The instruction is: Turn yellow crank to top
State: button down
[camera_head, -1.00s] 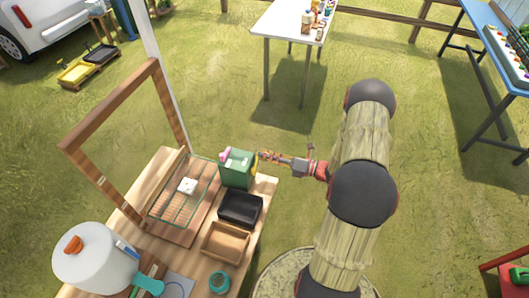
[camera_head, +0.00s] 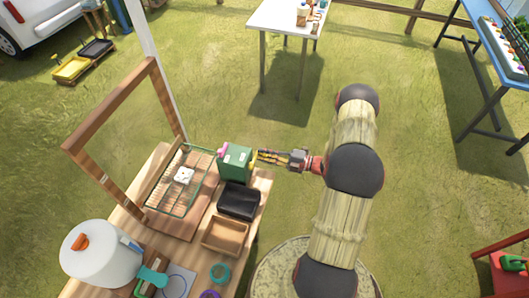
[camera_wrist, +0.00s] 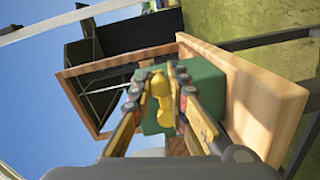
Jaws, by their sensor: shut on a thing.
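A green box (camera_head: 236,163) with a pink part on its left side stands at the back right of the wooden table. My gripper (camera_head: 258,157) reaches it from the right, at the box's right side. In the wrist view, the yellow crank (camera_wrist: 160,90) lies between the two fingers of my gripper (camera_wrist: 158,76), in front of the green box (camera_wrist: 207,88). The fingers are closed on the crank. The fingers hide part of the crank, and its exact angle is hard to tell.
A black tray (camera_head: 239,201) and a wooden tray (camera_head: 226,236) stand close in front of the green box. A wire rack (camera_head: 173,203) lies to its left, by an upright wooden frame (camera_head: 107,183). Open grass lies behind and right of the table.

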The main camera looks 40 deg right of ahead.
jog(key=shift+f+m, duration=0.3)
jog(key=shift+m, duration=0.1)
jog(key=c, duration=1.7)
grip_release()
jog(key=shift+s+d, duration=0.1)
jog(key=v, duration=1.1)
jog(key=shift+s+d, duration=0.25)
jog(key=shift+s, duration=0.05)
